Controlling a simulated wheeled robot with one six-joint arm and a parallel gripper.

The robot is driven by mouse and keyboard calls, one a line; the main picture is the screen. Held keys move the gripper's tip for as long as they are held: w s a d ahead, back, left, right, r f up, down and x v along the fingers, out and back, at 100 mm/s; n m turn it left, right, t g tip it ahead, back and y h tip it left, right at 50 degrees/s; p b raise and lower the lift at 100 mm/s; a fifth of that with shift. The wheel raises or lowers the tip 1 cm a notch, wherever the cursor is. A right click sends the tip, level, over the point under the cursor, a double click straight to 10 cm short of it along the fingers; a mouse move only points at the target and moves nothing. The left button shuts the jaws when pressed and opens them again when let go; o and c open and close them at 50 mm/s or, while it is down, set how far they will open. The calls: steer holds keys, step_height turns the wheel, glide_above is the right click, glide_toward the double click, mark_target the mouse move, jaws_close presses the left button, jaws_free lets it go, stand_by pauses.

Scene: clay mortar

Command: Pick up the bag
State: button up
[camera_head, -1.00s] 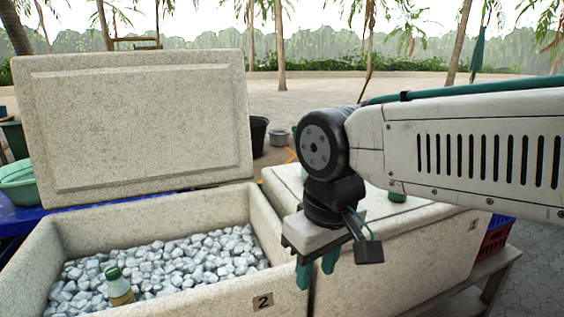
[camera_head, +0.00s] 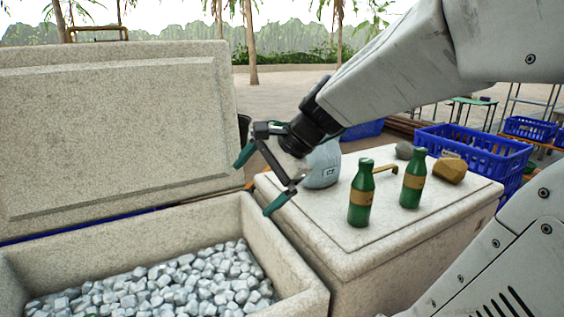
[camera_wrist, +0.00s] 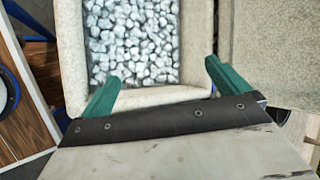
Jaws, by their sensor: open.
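A pale blue, rounded bag (camera_head: 324,168) with a small dark mark stands upright on the closed lid of the right-hand cool box, near its back left. My gripper (camera_head: 262,178) is open and empty, with its green fingers spread. In the head view it is in front of and left of the bag, partly covering it, above the edge of the open box; I cannot tell the gap. In the wrist view my gripper (camera_wrist: 165,86) faces the crushed ice, and the bag is not seen there.
The open cool box (camera_head: 312,290) holds crushed ice (camera_head: 170,285), with its lid (camera_head: 120,125) raised behind. Blue crates (camera_head: 475,150) stand behind right.

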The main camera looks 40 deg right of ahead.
steer(key=w+d+r+m+t+h, duration=0.2)
steer(key=d+m+t+h, duration=0.15)
steer(key=d+m, duration=0.9)
steer(key=w+d+r+m+t+h, duration=0.3)
steer(key=d+m, duration=0.5)
steer(key=d, duration=1)
steer(key=shift+m, duration=0.25)
steer(key=x, duration=0.3)
steer(key=d+x, duration=0.1)
steer(key=x, duration=0.3)
steer(key=shift+s+d+f, duration=0.15)
steer(key=shift+d+f, duration=0.1)
steer(key=c, duration=1.9)
steer(key=shift+r+t+h, duration=0.1)
steer(key=shift+t+h, duration=0.15)
steer(key=shift+c, duration=0.3)
steer(key=shift+r, duration=0.1)
